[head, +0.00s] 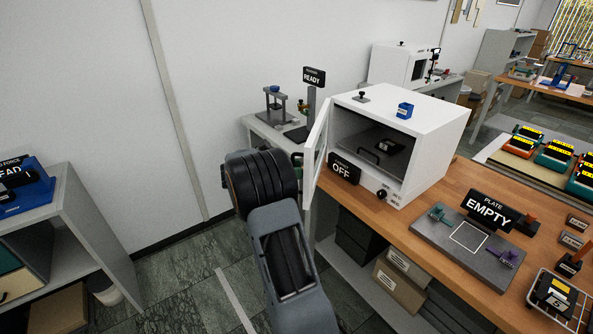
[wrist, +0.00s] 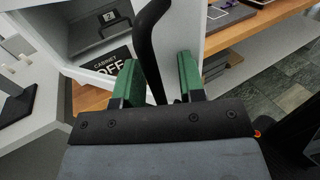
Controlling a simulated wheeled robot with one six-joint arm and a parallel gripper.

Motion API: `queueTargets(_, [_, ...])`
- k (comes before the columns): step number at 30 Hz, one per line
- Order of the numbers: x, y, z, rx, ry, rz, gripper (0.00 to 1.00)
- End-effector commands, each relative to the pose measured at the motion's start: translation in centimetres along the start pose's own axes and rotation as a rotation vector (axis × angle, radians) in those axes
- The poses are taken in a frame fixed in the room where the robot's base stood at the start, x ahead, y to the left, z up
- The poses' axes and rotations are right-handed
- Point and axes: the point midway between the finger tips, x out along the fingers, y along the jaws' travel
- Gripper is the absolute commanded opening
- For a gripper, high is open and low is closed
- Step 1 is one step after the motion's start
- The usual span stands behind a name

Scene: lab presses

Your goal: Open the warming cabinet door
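The white warming cabinet (head: 432,112) stands on the wooden bench with its front open. Its white-framed door (head: 317,147) is swung far out to the left, and the dark interior shows. A dark item with a handle is inside. A sign reading OFF (head: 344,168) stands at the cabinet front; it also shows in the wrist view (wrist: 113,66). In the wrist view, the black curved door handle (wrist: 150,45) runs between the green fingers of my gripper (wrist: 157,78). The fingers are apart, with a gap visible to the right of the handle.
A blue block (head: 405,111) and a black knob sit on the cabinet top. A plate fixture (head: 455,250) with an EMPTY sign is right of the cabinet. A grey side table with a READY sign (head: 314,77) stands behind the door.

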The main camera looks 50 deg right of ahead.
Motion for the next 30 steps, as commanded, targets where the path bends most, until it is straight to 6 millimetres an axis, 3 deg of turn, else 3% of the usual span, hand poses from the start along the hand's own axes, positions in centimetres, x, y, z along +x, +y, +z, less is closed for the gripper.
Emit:
queueTargets(9, [-0.3, 0.3, 0.1, -0.001, 0.0, -0.001, 0.36])
queueTargets(30, [-4.5, 3.3, 0.2, -0.001, 0.0, -0.001, 0.36])
